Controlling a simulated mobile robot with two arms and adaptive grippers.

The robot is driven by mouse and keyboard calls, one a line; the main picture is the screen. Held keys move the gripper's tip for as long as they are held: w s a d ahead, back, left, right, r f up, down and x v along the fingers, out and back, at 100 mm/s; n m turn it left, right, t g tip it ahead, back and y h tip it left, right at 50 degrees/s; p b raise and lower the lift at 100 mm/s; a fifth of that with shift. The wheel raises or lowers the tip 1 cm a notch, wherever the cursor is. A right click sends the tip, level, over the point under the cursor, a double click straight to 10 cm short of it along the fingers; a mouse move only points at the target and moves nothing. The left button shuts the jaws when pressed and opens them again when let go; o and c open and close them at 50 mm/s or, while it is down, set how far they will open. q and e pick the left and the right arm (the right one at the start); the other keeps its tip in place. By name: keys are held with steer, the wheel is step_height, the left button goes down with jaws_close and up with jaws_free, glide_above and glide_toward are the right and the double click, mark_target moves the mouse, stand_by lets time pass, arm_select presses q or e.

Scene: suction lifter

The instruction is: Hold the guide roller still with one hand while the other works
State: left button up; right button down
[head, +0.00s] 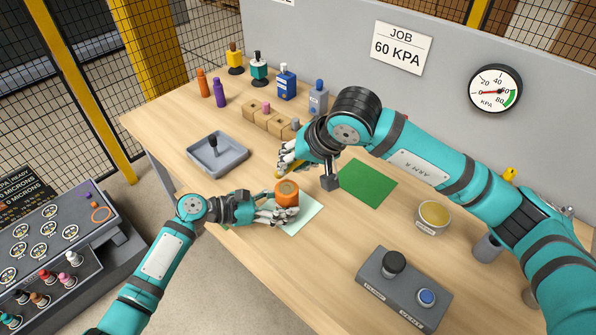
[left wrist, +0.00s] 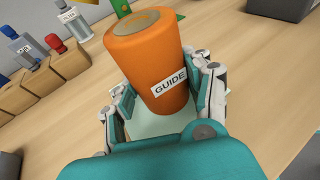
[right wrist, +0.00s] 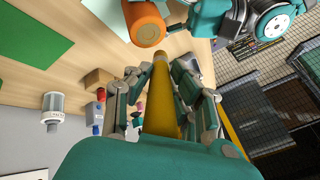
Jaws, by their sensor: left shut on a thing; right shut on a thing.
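The orange guide roller (head: 287,190) stands upright above a pale green mat (head: 300,216); I cannot tell whether it touches the mat. My left gripper (head: 276,212) is shut on its lower part. In the left wrist view the roller (left wrist: 150,55) shows its GUIDE label between the fingers (left wrist: 162,100). My right gripper (head: 285,162) is shut on a slim yellow stick-like thing (right wrist: 162,105), just behind the roller and apart from it.
A grey tray (head: 241,160) with a dark-handled thing lies left. A wooden block rack (head: 253,111) and several bottles stand behind. A green mat (head: 366,183), a yellow-filled bowl (head: 434,217) and a control box (head: 410,300) lie right. The table between roller and control box is clear.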

steer(key=shift+r, duration=3.05)
steer(key=shift+f, duration=0.4)
